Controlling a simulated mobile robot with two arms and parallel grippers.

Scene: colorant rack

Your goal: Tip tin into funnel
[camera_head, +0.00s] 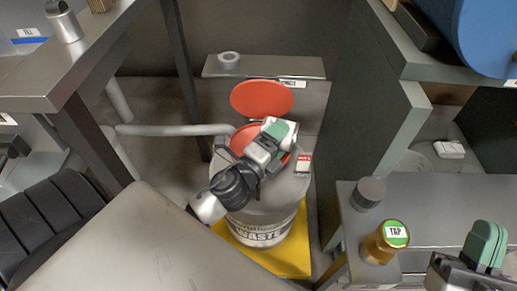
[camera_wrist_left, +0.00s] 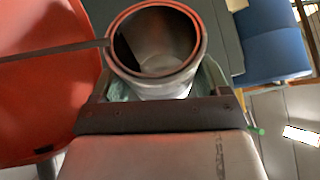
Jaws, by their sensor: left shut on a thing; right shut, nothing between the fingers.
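The red funnel (camera_head: 246,137) sits on top of the grey waste drum (camera_head: 262,235), with its round red lid (camera_head: 262,98) standing open behind it. My left gripper (camera_head: 278,132) is over the funnel and mostly covers its mouth. In the left wrist view its green pads are shut on an open tin (camera_wrist_left: 155,78) with a reddish rim. I see into the tin's grey inside; whether anything is in it is unclear. A large red surface lies left of the tin there. My right gripper (camera_head: 487,241) is shut and empty at the lower right.
The drum stands on a yellow base (camera_head: 290,257). A brass-coloured can labelled TAP (camera_head: 376,248) and a grey cylinder (camera_head: 368,193) stand on the right bench. A grey panel (camera_head: 375,130) rises right of the drum. A metal table (camera_head: 85,60) is at the upper left.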

